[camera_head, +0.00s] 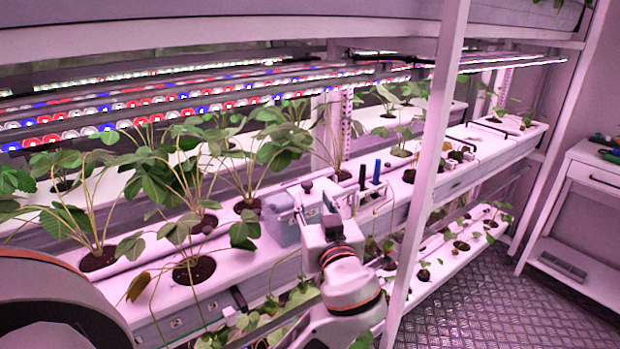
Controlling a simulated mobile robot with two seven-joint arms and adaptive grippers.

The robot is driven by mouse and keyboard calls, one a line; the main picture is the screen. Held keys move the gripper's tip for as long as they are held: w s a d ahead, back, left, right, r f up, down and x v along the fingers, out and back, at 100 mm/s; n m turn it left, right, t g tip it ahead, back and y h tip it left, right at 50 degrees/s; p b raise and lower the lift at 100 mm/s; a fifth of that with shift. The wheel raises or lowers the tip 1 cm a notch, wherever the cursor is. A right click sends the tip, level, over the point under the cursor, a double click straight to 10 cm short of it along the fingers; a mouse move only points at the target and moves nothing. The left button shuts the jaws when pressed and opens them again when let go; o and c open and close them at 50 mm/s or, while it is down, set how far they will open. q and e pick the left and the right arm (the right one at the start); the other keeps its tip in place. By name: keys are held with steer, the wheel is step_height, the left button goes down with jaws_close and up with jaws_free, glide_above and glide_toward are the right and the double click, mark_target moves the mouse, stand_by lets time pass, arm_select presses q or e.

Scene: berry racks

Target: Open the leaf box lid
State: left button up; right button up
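My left gripper (314,198) is over the middle rack's planting tray, seen from behind, its arm rising from the bottom centre. It is small and partly hides what is in front of it, so I cannot tell whether its fingers are open or shut. A pale grey-blue box (281,222) stands on the tray right beside the gripper, on its left. It may be the leaf box; its lid cannot be made out clearly, and I cannot tell whether the gripper touches it. My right gripper is not in view.
Leafy plants grow from dark holes in the white tray (130,277) on the left. Tools with black (362,176) and blue (377,171) handles stand right of the gripper. A white rack post (428,160) rises close by. LED strips (150,104) hang above. A side table (585,200) stands right.

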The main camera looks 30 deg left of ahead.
mark_target(308, 186)
arm_select(q)
steer(key=shift+w+a+r, duration=0.1)
steer(key=shift+w+r, duration=0.05)
steer(key=shift+w, duration=0.15)
steer(key=shift+w+a, duration=0.25)
steer(key=shift+w, duration=0.05)
steer(key=shift+p+x, duration=1)
steer(key=shift+x, duration=2.4)
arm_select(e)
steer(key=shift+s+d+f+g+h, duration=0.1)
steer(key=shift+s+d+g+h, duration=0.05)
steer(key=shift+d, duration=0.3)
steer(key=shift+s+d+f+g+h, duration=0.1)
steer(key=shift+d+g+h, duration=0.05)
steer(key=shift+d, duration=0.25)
arm_select(q)
jaws_close()
